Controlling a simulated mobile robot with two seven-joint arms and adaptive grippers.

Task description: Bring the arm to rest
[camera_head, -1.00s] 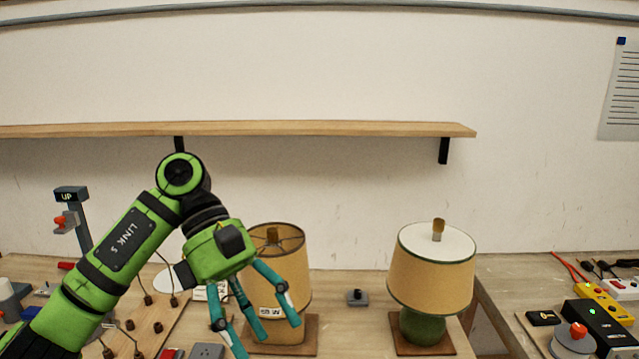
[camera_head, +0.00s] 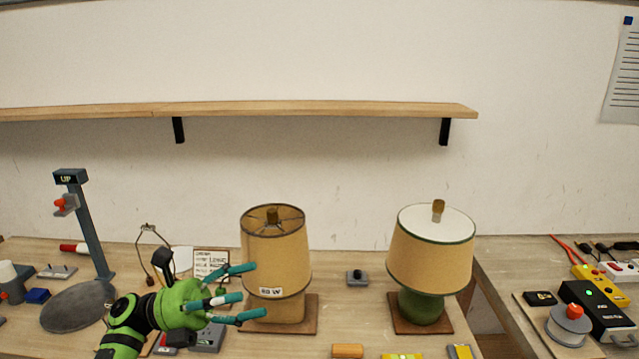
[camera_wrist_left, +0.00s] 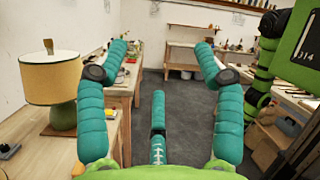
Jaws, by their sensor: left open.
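My left gripper (camera_head: 240,292) is low over the workbench in the head view, its teal fingers spread open and pointing right, just in front of and left of the tan-shaded lamp (camera_head: 275,245). I cannot tell whether a finger touches that lamp. The fingers hold nothing. In the left wrist view the gripper (camera_wrist_left: 158,62) is open, with floor and other benches beyond it. The green lamp (camera_head: 431,265), with a white top on its shade, stands upright to the right; it also shows at left in the left wrist view (camera_wrist_left: 52,82). My right gripper is not in view.
A dark post marked UP (camera_head: 83,225) stands at left on a round base. A small card (camera_head: 211,262) stands behind my gripper. A small grey switch (camera_head: 357,278) sits between the lamps. A wall shelf (camera_head: 300,108) runs above. A side bench at right holds a black box (camera_head: 597,310).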

